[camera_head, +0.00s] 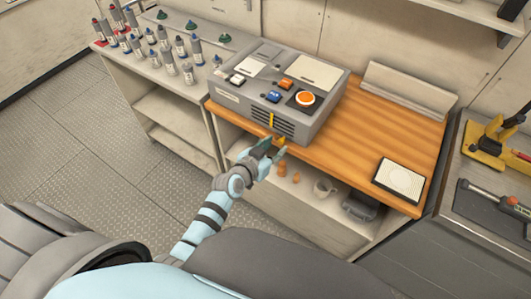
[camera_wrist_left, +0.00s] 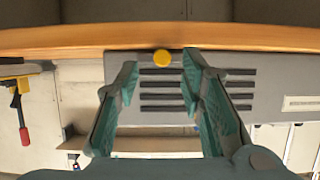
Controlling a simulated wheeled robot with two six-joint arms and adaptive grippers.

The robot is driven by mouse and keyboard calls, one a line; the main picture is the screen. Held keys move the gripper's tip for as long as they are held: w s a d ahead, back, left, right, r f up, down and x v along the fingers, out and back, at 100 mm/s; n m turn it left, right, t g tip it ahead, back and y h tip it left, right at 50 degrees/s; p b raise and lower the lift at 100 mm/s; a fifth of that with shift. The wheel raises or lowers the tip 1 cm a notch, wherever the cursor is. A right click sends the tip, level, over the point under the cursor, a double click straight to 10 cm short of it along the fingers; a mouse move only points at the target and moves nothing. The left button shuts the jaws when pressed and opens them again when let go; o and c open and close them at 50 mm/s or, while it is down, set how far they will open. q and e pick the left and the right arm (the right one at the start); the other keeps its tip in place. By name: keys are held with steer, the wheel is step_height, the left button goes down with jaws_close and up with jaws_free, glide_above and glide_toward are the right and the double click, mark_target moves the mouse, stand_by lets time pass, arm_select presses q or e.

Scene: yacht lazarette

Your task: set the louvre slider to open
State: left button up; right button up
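The grey box (camera_head: 250,95) stands on the wooden counter. Its front face has dark louvre slots (camera_head: 286,126) with a yellow upright strip (camera_head: 271,120) beside them. A round yellow knob shows by the slots in the left wrist view (camera_wrist_left: 162,58), close to the counter edge. My left gripper (camera_head: 272,149) is in front of the box's lower front. In the left wrist view its two teal fingers (camera_wrist_left: 161,66) are spread apart, with the knob between their tips in the picture. I cannot tell whether either finger touches it. My right gripper is not in view.
The box top carries blue and orange switches and an orange round knob (camera_head: 305,99). The wooden counter (camera_head: 350,130) is mostly clear to the right, with a white-topped pad (camera_head: 399,180). Several bottles (camera_head: 170,60) stand at the left.

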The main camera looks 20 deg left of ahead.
arm_select(q)
steer(key=v, duration=0.9)
steer(key=shift+s, duration=0.25)
